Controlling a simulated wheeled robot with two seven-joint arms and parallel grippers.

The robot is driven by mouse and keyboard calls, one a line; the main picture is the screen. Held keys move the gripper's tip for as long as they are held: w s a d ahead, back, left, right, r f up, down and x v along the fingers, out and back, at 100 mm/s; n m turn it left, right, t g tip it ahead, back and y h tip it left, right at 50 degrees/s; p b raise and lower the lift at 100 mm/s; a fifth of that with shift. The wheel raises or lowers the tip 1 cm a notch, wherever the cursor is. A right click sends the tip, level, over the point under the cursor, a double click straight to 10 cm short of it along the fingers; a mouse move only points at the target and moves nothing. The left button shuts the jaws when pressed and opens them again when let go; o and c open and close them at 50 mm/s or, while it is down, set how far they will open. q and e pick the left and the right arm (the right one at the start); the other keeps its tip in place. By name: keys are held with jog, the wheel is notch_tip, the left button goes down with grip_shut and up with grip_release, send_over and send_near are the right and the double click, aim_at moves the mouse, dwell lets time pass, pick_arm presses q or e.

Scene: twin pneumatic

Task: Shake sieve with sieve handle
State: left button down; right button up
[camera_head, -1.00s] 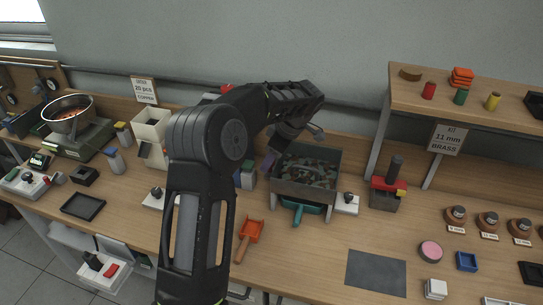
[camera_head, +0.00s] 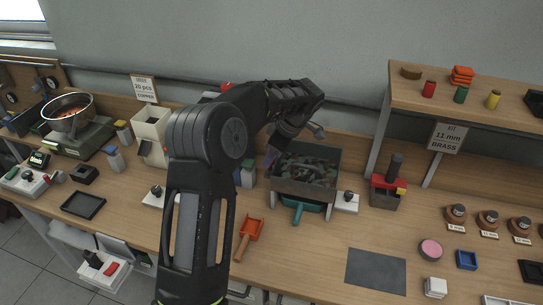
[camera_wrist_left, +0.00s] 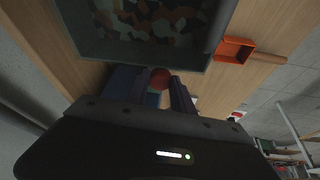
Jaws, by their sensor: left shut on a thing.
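The sieve (camera_head: 306,189) is a grey rectangular tray of mixed brown and green-grey pieces, standing on a low frame at the bench's middle. In the left wrist view the sieve (camera_wrist_left: 140,52) fills the top. My left gripper (camera_head: 270,157) is at the sieve's left side, partly hidden by my own arm. Its fingers (camera_wrist_left: 152,92) are shut around a small part with a red end (camera_wrist_left: 160,78), beside the sieve wall. This looks like the sieve handle, mostly hidden by the fingers. My right gripper is not in view.
A teal scoop or tray (camera_head: 301,206) is under the sieve. An orange scoop (camera_head: 250,230) lies in front, left of it. A white switch box (camera_head: 347,203) and a grey-red press (camera_head: 388,191) stand to the right. A grey mat (camera_head: 376,271) lies at the front right.

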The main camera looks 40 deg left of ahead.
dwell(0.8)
pick_arm(q)
jog(key=s+d+b, duration=0.2)
jog(key=s+b, duration=0.3)
jog(key=s, duration=0.1)
jog(key=shift+b, duration=0.35)
jog(key=c, duration=1.1)
grip_release()
jog(key=shift+s+d, duration=0.1)
